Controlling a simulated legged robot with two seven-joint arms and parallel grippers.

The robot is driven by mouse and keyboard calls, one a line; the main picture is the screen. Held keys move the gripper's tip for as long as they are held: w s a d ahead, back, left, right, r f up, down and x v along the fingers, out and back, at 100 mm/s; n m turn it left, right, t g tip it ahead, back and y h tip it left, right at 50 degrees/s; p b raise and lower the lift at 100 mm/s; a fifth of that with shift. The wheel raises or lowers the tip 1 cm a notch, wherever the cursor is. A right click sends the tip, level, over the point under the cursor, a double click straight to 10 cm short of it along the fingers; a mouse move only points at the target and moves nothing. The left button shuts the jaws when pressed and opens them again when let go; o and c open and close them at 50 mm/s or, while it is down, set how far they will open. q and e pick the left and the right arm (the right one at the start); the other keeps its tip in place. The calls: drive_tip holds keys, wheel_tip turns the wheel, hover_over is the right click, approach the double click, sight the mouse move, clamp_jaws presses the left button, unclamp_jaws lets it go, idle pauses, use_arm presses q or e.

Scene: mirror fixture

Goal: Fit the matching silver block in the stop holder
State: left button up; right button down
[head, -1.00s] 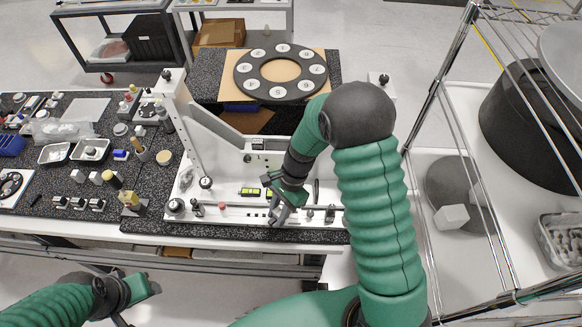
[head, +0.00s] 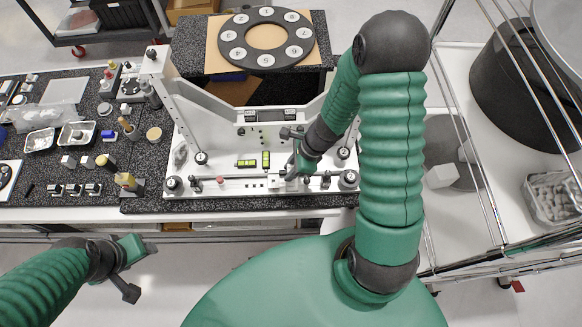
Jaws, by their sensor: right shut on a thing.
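My right gripper (head: 290,175) points down at the front rail of the white mirror fixture (head: 215,186). It is shut on a small piece at the rail, which looks like a silver block (head: 275,181). The fingers hide most of this piece, and I cannot tell whether it is seated in the stop holder.
Pale blocks (head: 68,161), metal trays (head: 77,135) and several small clamps (head: 75,189) are on the table at left. A black numbered ring (head: 232,53) lies behind the fixture. A wire rack (head: 475,130) stands on the right, close to my right arm.

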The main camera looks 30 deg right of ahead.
drive_tip(key=shift+b+x, duration=0.7)
drive_tip(key=shift+x, duration=0.25)
drive_tip(key=shift+s+f+b, duration=0.2)
drive_tip(key=shift+f+b, duration=0.2)
drive_tip(key=shift+f, duration=0.1)
drive_tip(key=shift+d+f+b, duration=0.25)
drive_tip(key=shift+f+b, duration=0.15)
drive_tip(key=shift+f, duration=0.05)
drive_tip(key=shift+a, duration=0.15)
drive_tip(key=shift+f+b, duration=0.75)
drive_tip(key=shift+b, duration=0.15)
drive_tip(key=shift+s, duration=0.1)
drive_tip(key=shift+r+p, duration=1.45)
drive_tip(key=shift+r, duration=0.1)
